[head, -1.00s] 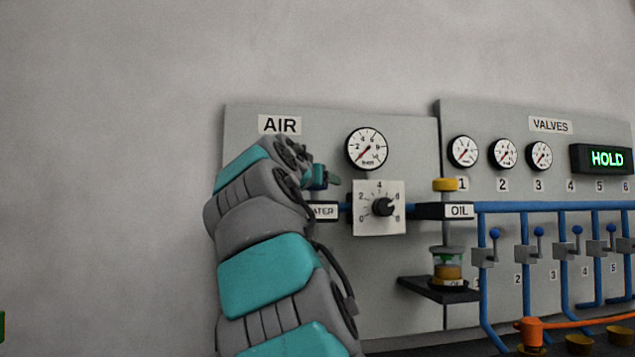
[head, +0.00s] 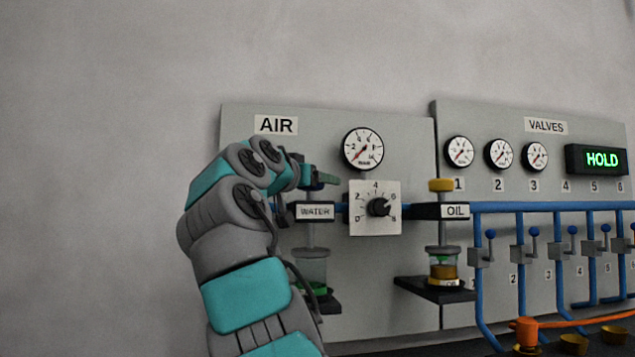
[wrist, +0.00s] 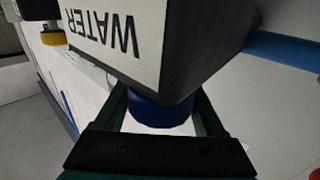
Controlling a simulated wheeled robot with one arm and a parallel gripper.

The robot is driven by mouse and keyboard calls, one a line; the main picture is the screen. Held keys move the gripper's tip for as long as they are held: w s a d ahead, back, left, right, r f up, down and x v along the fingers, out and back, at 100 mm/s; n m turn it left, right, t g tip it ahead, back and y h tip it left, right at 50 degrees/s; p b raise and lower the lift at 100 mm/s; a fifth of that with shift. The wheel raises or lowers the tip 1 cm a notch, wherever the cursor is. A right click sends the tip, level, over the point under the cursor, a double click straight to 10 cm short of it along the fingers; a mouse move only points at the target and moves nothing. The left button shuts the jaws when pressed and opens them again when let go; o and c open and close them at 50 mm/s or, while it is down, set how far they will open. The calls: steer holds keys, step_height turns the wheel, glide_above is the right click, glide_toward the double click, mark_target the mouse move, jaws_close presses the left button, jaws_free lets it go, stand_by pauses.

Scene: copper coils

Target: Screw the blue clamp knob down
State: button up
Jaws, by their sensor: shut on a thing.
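The blue clamp knob (wrist: 160,112) sits against the dark block labelled WATER (wrist: 165,45) in the wrist view, which shows the block upside down. My gripper (wrist: 160,118) has a dark green finger on each side of the knob and is shut on it. In the head view my gripper (head: 318,179) is just above the WATER block (head: 315,211), pointing right. There the fingers and wrist hide the knob. Below the block, a clear bowl with a green bottom (head: 312,268) stands over a dark shelf, partly behind my arm.
To the right are a dial (head: 379,207), a pressure gauge (head: 363,149) and the OIL block (head: 455,211) with a yellow knob (head: 440,185) on top. Blue pipes and valve levers (head: 491,236) fill the right side. The wall at left is clear.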

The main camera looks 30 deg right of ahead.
stand_by(0.4)
steer(key=o, duration=1.3)
steer(key=shift+o, duration=0.2)
steer(key=shift+a, duration=0.1)
steer(key=shift+b+v, duration=0.85)
steer(key=shift+v, duration=3)
